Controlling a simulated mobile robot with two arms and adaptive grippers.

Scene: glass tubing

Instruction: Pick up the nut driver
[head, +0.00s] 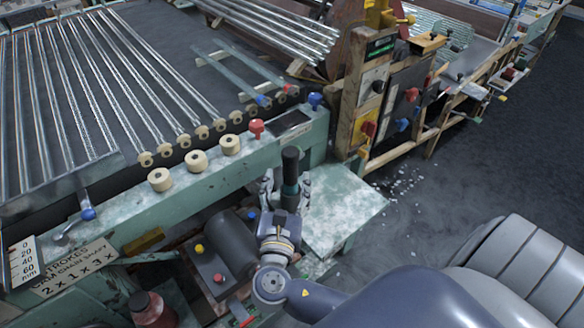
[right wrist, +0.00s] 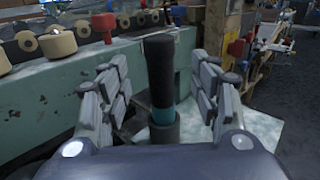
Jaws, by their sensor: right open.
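The nut driver (head: 290,165) has a black handle with a teal band below it. In the right wrist view the nut driver (right wrist: 160,75) stands upright, and its lower grey part goes out of sight behind my gripper body. My right gripper (head: 286,188) is open, with one finger on each side of the nut driver. In the right wrist view gaps show between the handle and both fingers. What the driver's lower end rests in or on is hidden. My left gripper is not in view.
A speckled pale-green shelf (head: 345,205) lies just right of the gripper. The green machine rail (head: 215,165) with cream rollers (head: 196,161) and a red knob (head: 256,127) runs close behind. A dark motor (head: 230,245) sits at left. Open floor (head: 440,190) lies to the right.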

